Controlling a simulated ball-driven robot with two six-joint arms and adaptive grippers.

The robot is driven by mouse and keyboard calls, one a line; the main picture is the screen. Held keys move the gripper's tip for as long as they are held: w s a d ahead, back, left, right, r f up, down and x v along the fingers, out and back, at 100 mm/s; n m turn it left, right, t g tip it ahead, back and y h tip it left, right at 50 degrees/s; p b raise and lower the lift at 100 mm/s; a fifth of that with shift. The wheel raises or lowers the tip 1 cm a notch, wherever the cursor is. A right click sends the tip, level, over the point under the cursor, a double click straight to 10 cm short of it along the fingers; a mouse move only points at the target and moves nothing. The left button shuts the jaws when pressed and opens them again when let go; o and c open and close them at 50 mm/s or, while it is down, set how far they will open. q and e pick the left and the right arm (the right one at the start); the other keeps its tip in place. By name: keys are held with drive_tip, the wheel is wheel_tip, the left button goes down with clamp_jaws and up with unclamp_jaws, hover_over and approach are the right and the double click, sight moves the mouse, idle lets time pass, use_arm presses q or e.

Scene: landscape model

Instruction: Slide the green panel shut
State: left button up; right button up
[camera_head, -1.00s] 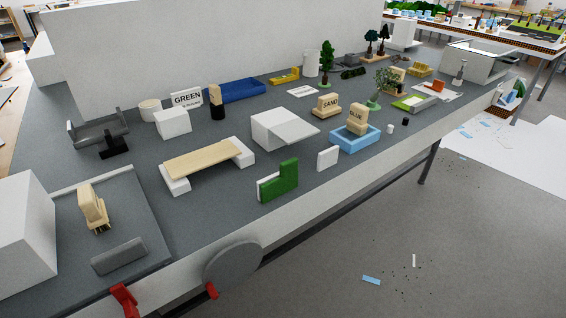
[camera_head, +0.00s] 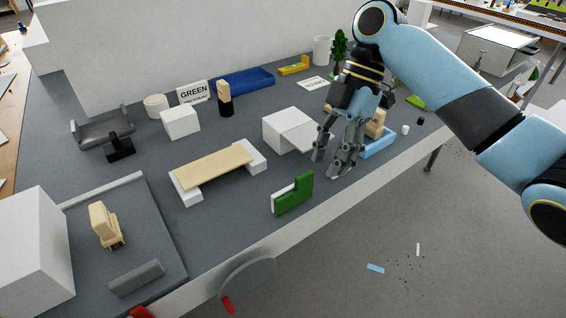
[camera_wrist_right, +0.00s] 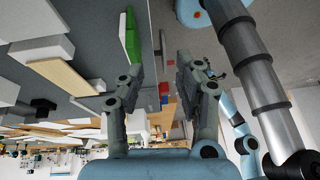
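The green panel (camera_head: 295,195) is an L-shaped upright piece near the table's front edge, with a white plate (camera_head: 278,203) against its left end. In the right wrist view the green panel (camera_wrist_right: 132,42) shows at the upper left, beyond the fingers. My right gripper (camera_head: 328,162) points down to the right of the green panel, apart from it. Its fingers are spread and nothing shows between them, as the right wrist view (camera_wrist_right: 160,72) also shows. My left gripper is not in view.
A white box (camera_head: 288,130) with a side flap stands behind the panel. A plank on white blocks (camera_head: 215,165) lies to the left. A light blue tray (camera_head: 378,145) is behind my right gripper. The table in front of the plank is clear.

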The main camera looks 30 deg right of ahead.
sight(305, 174)
drive_tip(key=w+d+r+t, duration=0.1)
drive_tip(key=w+r, duration=0.2)
drive_tip(key=r, duration=0.1)
drive_tip(key=x, duration=1)
drive_tip(key=shift+w+f, duration=0.1)
drive_tip(key=shift+f, duration=0.35)
clamp_jaws()
